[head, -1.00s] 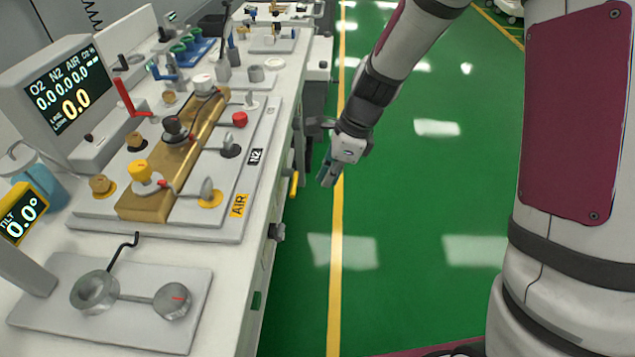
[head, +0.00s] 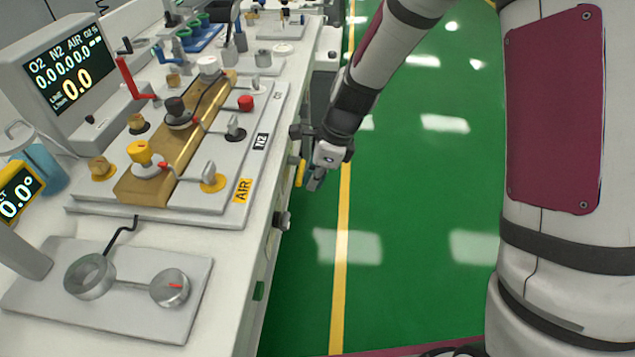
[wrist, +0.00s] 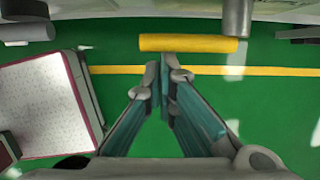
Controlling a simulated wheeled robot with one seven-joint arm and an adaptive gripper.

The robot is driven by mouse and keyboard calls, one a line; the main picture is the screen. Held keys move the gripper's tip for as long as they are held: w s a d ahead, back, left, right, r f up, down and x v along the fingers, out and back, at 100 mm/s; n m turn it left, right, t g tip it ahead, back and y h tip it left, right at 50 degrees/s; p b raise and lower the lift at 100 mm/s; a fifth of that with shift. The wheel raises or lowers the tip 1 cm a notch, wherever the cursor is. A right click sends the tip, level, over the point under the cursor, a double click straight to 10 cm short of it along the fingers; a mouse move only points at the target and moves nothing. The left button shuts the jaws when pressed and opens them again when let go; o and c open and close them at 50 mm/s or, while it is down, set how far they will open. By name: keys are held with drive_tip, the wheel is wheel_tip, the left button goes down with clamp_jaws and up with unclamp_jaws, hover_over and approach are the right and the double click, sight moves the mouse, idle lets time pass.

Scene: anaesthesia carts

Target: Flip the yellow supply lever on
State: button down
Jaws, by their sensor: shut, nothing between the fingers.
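The yellow supply lever (head: 300,173) is on the front side of the cart, below the edge of its top. It hangs roughly upright in the head view. In the wrist view the yellow lever (wrist: 188,44) lies crosswise just beyond the fingertips, joined to a grey post at its right end. My gripper (head: 315,183) is just right of the lever in the head view. In the wrist view my gripper (wrist: 165,75) is shut and empty, its tips a little short of the lever; I cannot tell whether they touch it.
The cart top (head: 235,265) holds a gas panel with a yellow knob (head: 142,153), a display (head: 65,72) and a round-dial plate (head: 190,325). Dark knobs (head: 282,221) jut from the cart's front. The green floor (head: 420,200) to the right is open.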

drive_tip(key=shift+r, duration=0.1)
idle(0.3)
drive_tip(key=shift+r+g+p, duration=0.15)
drive_tip(key=shift+g+p, duration=0.15)
drive_tip(key=shift+p, duration=0.35)
